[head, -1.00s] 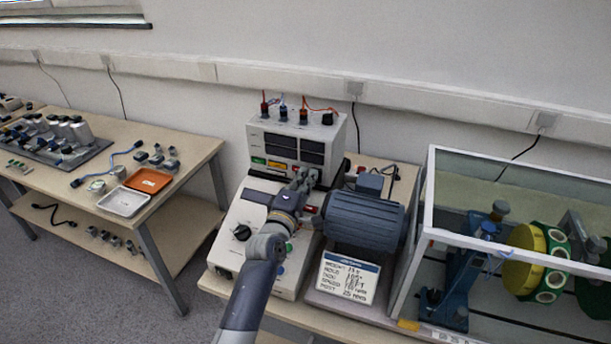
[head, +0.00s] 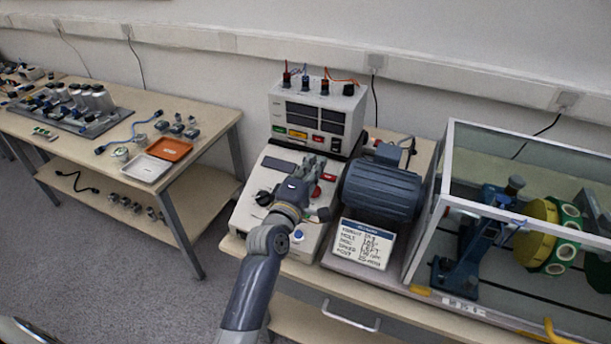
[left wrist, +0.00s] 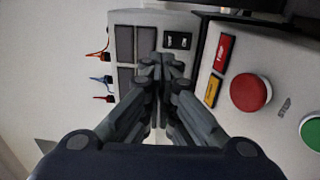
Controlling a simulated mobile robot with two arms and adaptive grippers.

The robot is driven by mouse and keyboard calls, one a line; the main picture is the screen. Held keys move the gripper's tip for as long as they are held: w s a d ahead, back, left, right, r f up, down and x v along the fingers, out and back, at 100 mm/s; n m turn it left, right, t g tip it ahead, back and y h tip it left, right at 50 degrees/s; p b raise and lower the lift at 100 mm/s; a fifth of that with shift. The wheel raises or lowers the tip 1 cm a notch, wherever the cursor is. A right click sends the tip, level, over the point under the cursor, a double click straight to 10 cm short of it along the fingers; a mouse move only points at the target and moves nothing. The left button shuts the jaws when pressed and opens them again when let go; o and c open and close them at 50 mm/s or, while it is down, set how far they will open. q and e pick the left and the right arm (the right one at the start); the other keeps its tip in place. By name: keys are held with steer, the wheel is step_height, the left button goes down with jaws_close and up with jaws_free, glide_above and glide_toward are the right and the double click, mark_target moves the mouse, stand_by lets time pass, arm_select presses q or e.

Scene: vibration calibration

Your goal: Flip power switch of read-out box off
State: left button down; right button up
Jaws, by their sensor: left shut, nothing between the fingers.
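The read-out box (head: 317,100) is a pale box with dark displays and plugs on top, standing at the back of the bench. Its power switch (head: 331,144) is a black rocker at the lower right of its front. In the left wrist view the switch (left wrist: 177,40) shows just beyond the fingertips, with pale marks. I cannot tell which way it is set. My left gripper (head: 312,164) is shut and empty, in front of the box and over the sloping control console (head: 250,215). It appears apart from the switch. My right gripper is not in view.
On the console, a red button (left wrist: 250,92) and a green button (left wrist: 311,132) lie close to the gripper. A grey motor (head: 381,190) stands right of the console, then a clear-walled case (head: 445,215). A side table (head: 205,150) with trays stands at left.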

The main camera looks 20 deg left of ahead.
arm_select(q)
steer(key=s, duration=0.3)
steer(key=s+r, duration=0.1)
steer(key=s, duration=0.1)
steer(key=shift+s+a, duration=0.1)
steer(key=shift+a, duration=0.05)
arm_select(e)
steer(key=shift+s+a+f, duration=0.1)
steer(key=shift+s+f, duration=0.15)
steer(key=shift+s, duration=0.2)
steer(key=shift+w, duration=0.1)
